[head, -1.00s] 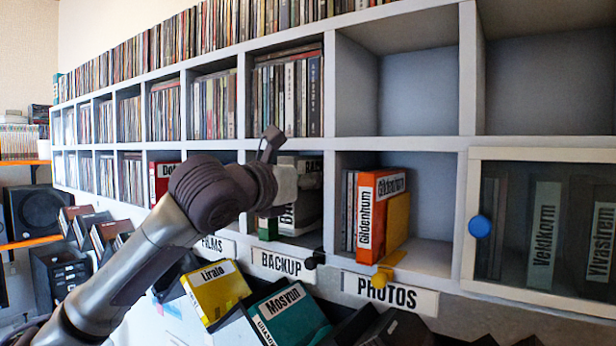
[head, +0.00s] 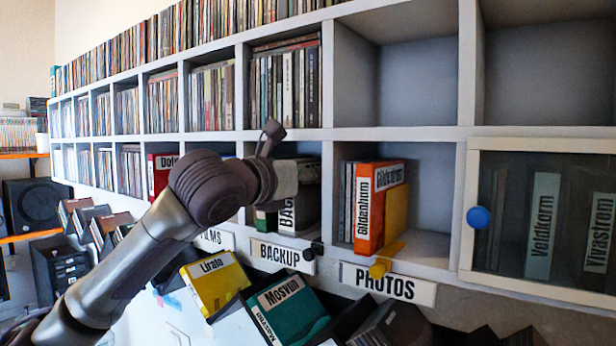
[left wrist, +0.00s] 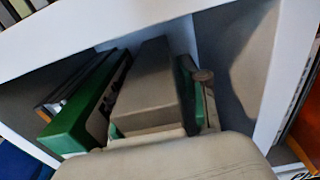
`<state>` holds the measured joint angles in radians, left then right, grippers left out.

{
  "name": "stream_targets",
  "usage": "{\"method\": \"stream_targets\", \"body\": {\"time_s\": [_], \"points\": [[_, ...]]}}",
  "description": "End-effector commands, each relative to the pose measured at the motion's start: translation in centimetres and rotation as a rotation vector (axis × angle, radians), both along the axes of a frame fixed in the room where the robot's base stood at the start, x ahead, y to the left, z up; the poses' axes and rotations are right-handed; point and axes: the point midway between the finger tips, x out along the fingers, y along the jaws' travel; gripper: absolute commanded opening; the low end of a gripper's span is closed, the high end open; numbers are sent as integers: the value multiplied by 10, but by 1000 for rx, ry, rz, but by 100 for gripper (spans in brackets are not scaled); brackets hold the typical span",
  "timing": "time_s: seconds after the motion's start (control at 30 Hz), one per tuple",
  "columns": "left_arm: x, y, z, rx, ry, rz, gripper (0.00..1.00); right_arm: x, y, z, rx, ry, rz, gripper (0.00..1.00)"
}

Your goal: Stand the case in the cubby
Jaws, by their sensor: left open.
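A grey case (left wrist: 150,85) stands slightly tilted in the BACKUP cubby, between green cases (left wrist: 85,110) in the left wrist view. In the head view a case with a white label starting "BAC" (head: 287,215) shows below my gripper, mostly hidden. My left gripper (head: 290,178) is at the mouth of that cubby and is open. In the left wrist view its fingers (left wrist: 160,115) lie around the near end of the grey case; I cannot tell if they touch it. My right gripper is not in view.
The PHOTOS cubby to the right holds an orange Gildenhum case (head: 375,205) beside a yellow piece (head: 396,210), with free room at its right. A glass door with a blue knob (head: 479,217) closes the far-right cubby. Tilted cases, such as yellow Liralo (head: 214,287) and teal Mosvun (head: 287,310), stand below.

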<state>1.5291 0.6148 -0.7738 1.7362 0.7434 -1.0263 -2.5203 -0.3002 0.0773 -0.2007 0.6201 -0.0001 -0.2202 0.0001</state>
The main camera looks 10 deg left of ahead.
Motion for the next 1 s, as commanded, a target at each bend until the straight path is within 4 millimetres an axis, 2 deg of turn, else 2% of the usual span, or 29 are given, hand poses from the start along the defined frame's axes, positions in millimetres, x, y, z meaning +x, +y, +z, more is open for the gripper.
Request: {"method": "stream_targets", "body": {"time_s": [0.03,0.3,0.53,0.7,1.0], "points": [[0,0,9,-2,-3,1,45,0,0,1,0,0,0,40],[-56,24,2,1,-8,4,45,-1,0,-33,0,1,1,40],[-96,40,4,-1,-5,2,45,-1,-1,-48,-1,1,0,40],[-109,45,6,0,-3,2,45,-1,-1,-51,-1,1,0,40],[-112,46,6,0,-2,1,45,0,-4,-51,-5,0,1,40]]}}
